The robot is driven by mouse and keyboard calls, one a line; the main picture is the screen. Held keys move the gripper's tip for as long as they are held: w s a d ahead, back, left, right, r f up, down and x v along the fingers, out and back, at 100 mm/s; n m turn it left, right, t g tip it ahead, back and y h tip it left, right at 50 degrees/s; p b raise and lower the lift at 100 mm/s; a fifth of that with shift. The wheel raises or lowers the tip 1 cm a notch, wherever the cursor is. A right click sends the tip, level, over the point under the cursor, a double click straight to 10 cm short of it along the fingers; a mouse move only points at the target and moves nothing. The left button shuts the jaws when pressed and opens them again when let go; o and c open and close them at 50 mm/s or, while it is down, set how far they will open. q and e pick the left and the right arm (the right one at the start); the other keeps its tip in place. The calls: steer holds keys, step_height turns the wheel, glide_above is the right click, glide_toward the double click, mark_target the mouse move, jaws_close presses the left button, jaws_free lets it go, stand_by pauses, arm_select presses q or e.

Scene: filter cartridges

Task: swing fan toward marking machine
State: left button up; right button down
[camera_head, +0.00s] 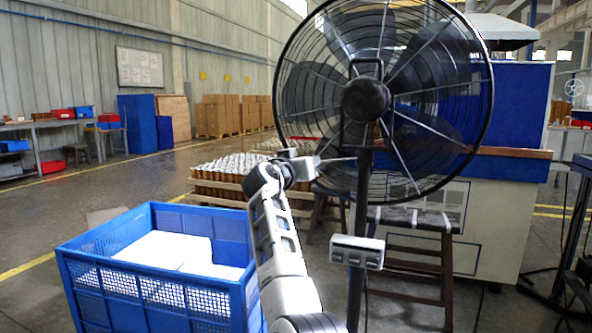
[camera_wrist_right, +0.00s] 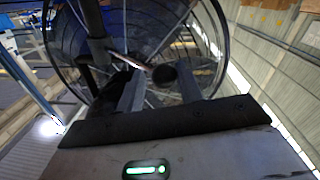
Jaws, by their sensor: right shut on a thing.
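The fan (camera_head: 366,101) stands upright on a dark post (camera_head: 358,210), its round wire cage large in the upper middle of the head view. A white control box (camera_head: 357,252) sits on the post. A blue and cream machine (camera_head: 490,215), apparently the marking machine, is behind it to the right. My right gripper (camera_head: 324,161) is at the fan's lower left, by the post top. In the right wrist view, the fan cage (camera_wrist_right: 208,45) fills the top and my right gripper (camera_wrist_right: 160,82) is shut on part of the fan. The exact grip point is unclear. My left gripper is not in view.
A blue crate (camera_head: 160,283) with white contents stands at the lower left, near my arm. A stool (camera_head: 446,262) stands right of the post. A pallet of brown cylinders (camera_head: 225,177) is behind the arm. The floor at far left is open.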

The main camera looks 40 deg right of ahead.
steer(key=shift+s+d+r, duration=0.2)
steer(key=shift+s+d, duration=0.05)
steer(key=shift+d, duration=0.15)
steer(key=c, duration=1.2)
jaws_free()
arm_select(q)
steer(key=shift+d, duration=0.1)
arm_select(e)
steer(key=shift+o, duration=0.2)
steer(key=shift+f, duration=0.1)
steer(key=shift+w+a, duration=0.1)
steer(key=shift+a, duration=0.1)
arm_select(q)
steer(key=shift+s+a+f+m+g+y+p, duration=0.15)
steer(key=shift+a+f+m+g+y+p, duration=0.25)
steer(key=shift+p, duration=0.55)
arm_select(e)
steer(key=v, duration=1.6)
